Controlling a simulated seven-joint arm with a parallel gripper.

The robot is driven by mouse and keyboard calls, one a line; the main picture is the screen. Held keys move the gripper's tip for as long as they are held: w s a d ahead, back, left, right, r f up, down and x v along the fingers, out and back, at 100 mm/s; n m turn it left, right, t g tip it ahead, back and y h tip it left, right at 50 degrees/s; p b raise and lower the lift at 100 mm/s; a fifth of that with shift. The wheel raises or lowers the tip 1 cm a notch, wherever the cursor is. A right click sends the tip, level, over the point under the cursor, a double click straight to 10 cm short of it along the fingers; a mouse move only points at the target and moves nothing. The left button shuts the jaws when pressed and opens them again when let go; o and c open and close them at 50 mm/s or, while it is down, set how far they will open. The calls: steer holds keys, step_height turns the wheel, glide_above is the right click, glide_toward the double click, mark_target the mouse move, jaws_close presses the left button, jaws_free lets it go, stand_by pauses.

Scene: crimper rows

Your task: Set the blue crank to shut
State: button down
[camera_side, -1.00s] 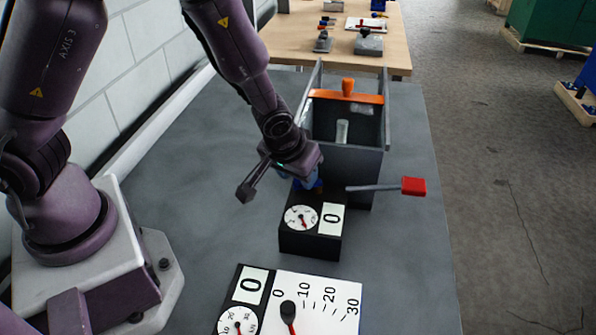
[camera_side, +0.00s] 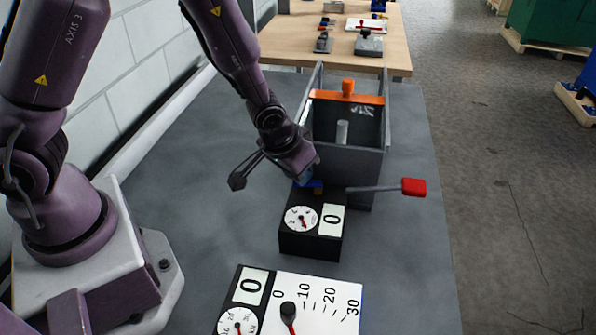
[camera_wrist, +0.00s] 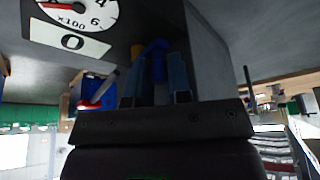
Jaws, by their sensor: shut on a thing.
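The blue crank (camera_side: 315,184) sits on top of a black box (camera_side: 312,242) that bears a round dial and a white plate reading 0. My gripper (camera_side: 304,182) is at the crank from above, tilted, with its fingers mostly hidden in the side view. In the wrist view the crank (camera_wrist: 156,52) shows between the two bluish fingers of my gripper (camera_wrist: 156,80), which is shut on it. The crank's full angle and any open or shut marking are hidden.
A grey lever with a red grip (camera_side: 413,187) sticks out to the right beside the box. A grey open-topped bin (camera_side: 345,163) with an orange bar (camera_side: 347,97) stands just behind. A white scale panel (camera_side: 325,300) lies in front. The table's left is clear.

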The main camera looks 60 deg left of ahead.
steer(key=shift+a+m, duration=0.1)
steer(key=shift+m, duration=0.3)
steer(key=c, duration=1.1)
jaws_free()
steer(key=shift+a, duration=0.15)
